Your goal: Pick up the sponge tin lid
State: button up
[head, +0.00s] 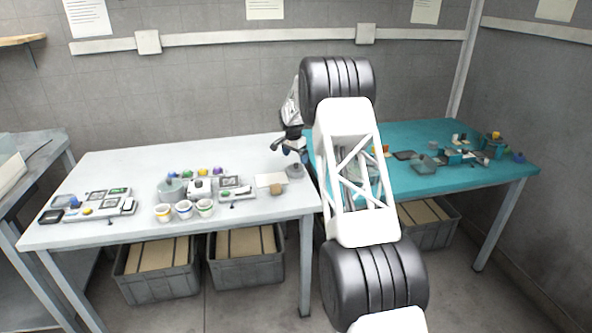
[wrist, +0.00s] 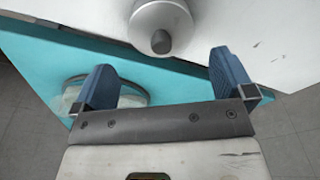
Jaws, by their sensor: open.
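A round silver-grey lid with a dark knob, apparently the sponge tin lid (head: 295,171), lies on the white table near its right edge. In the wrist view the lid (wrist: 152,14) is at the top middle, cut off by the frame edge, with its knob pointing towards the gap between my fingers. My gripper (head: 293,151) is just above the lid in the head view. Its two blue fingers are wide apart in the wrist view (wrist: 163,70), with nothing between them. The lid appears beyond the fingertips, and I see no contact.
A pale flat block (head: 270,180) and a small tan piece (head: 277,189) lie left of the lid. The teal table (head: 440,178) adjoins on the right; a clear round dish (wrist: 132,98) shows beside my left finger.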

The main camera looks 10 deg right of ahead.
aim_at(296, 164)
dwell(0.3)
jog(key=shift+w+d+f, duration=0.1)
jog(key=shift+w+f, duration=0.05)
jog(key=shift+f, duration=1.15)
jog(key=shift+w+d+f, duration=0.1)
jog(key=shift+f, duration=1.15)
jog(key=shift+c, duration=0.3)
jog(key=c, duration=0.7)
jog(key=shift+r, duration=0.2)
jog(key=shift+c, duration=0.2)
jog(key=shift+r, duration=1.6)
jog(key=s+a+r, duration=0.1)
jog(key=s, duration=1.5)
jog(key=shift+a+r, duration=0.15)
jog(key=shift+r, duration=0.05)
